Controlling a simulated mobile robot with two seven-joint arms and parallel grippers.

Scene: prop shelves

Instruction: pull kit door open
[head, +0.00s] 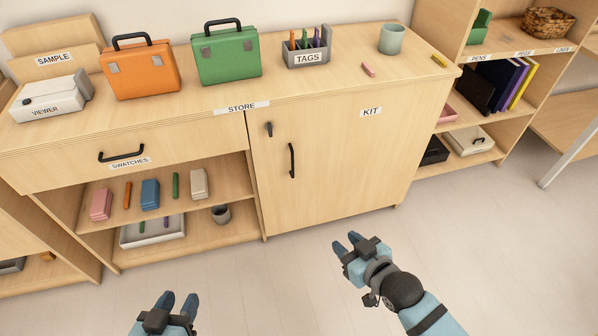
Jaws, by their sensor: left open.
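The kit door (335,165) is a pale wood panel on the right half of the cabinet, labelled KIT, and it is closed. It has a vertical black handle (292,160) near its left edge, with a small black latch or knob (268,129) above and to the left. My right gripper (345,243) is below and to the right of the handle, in front of the door's lower part and apart from it; its fingers appear parted and empty. My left gripper (178,301) is at the bottom of the view, open and empty, away from the door.
Cases, a tags holder (305,55) and a mug (392,39) stand on top. The floor before the door is clear.

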